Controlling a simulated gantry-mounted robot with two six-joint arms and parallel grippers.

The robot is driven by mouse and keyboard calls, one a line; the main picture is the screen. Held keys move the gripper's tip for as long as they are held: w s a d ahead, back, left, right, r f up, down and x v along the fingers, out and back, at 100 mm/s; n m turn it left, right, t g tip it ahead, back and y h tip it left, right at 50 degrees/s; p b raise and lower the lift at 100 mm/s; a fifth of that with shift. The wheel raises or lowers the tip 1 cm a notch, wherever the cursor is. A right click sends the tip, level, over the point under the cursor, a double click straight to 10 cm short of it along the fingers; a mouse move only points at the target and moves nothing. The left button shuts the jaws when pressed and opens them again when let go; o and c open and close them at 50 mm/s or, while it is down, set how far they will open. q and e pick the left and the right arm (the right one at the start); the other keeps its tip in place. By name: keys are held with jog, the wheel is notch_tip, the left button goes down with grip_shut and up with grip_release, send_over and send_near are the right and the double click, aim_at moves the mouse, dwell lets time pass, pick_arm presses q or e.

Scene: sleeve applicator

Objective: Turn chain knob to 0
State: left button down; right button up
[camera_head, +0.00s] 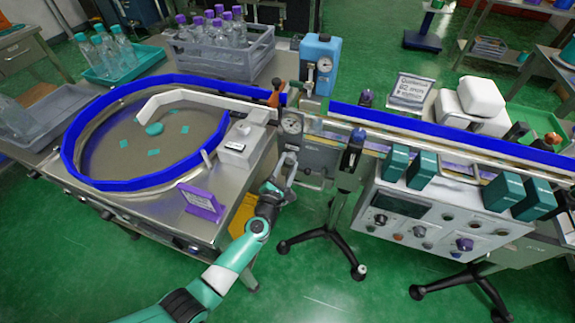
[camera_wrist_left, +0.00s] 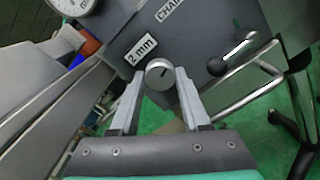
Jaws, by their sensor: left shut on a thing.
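The chain knob (camera_wrist_left: 160,74) is a small round grey knob with a short dark pointer mark, in the left wrist view. It sits on a grey housing (camera_wrist_left: 190,62) under a cut-off label (camera_wrist_left: 172,10) reading "CHAI". A "2 mm" label (camera_wrist_left: 141,49) is just left of the knob. My left gripper (camera_wrist_left: 162,84) has one finger on each side of the knob and is shut on it. My right gripper is not in view.
A blue-rimmed round table (camera_head: 75,165) stands left, a control panel (camera_head: 440,226) right.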

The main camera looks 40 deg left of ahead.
pick_arm(q)
jog(key=n+b, duration=0.1)
jog(key=n, duration=0.5)
jog(key=shift+n, duration=0.3)
jog(key=n+b, duration=0.1)
jog(key=n, duration=0.5)
dwell(0.4)
jog(key=shift+c, duration=1.9)
grip_release()
jog(key=shift+s, duration=0.1)
jog(key=p+v, duration=0.2)
jog(key=v, duration=0.9)
jog(key=shift+s, duration=0.25)
jog(key=shift+d, duration=0.15)
